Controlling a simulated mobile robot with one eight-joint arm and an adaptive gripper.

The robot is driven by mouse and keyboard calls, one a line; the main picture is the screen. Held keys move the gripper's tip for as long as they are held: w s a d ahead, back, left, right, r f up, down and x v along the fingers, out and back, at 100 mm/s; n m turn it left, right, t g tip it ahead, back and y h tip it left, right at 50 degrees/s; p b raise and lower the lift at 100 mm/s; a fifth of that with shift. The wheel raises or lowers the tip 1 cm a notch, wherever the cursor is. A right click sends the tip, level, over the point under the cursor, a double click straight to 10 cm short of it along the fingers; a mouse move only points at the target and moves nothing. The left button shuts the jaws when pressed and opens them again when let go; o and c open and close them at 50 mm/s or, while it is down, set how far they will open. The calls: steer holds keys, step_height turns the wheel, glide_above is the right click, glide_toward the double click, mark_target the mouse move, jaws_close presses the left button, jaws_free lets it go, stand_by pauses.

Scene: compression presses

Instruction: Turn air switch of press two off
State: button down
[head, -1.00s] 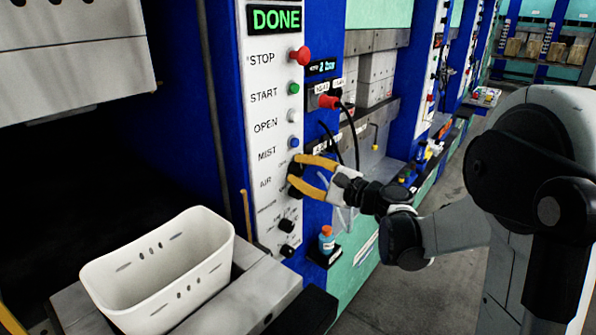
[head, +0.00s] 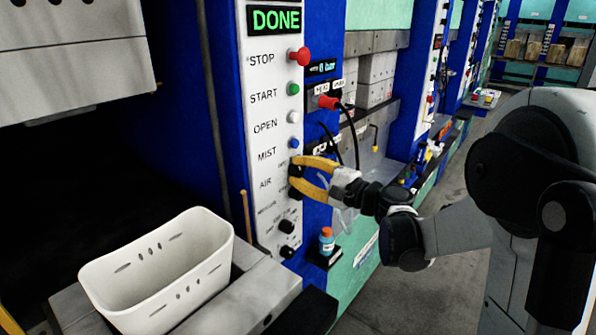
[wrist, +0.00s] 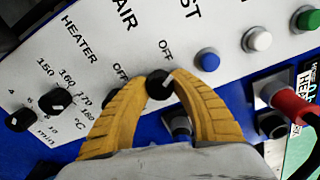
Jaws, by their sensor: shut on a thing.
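The press panel (head: 254,140) is white with printed labels and a row of buttons and knobs. In the wrist view, the air switch (wrist: 158,86) is a small black knob in line with the AIR label, with OFF printed beside it. A white mark on the knob points to the upper right in that view. My gripper (wrist: 161,80) has its yellow fingers closed around this knob, one on each side. In the head view my gripper (head: 293,171) reaches the panel from the right, and its fingers largely hide the knob.
A blue button (wrist: 207,60) sits beside the held knob. Another switch is mostly hidden by the left finger. The heater knob (wrist: 55,100) is further along. A white bin (head: 150,285) stands at the lower left. An orange-capped bottle (head: 326,241) stands below the gripper.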

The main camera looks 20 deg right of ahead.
steer(key=c, duration=1.1)
jaws_free()
steer(key=v, duration=1.2)
steer(key=shift+s, duration=0.1)
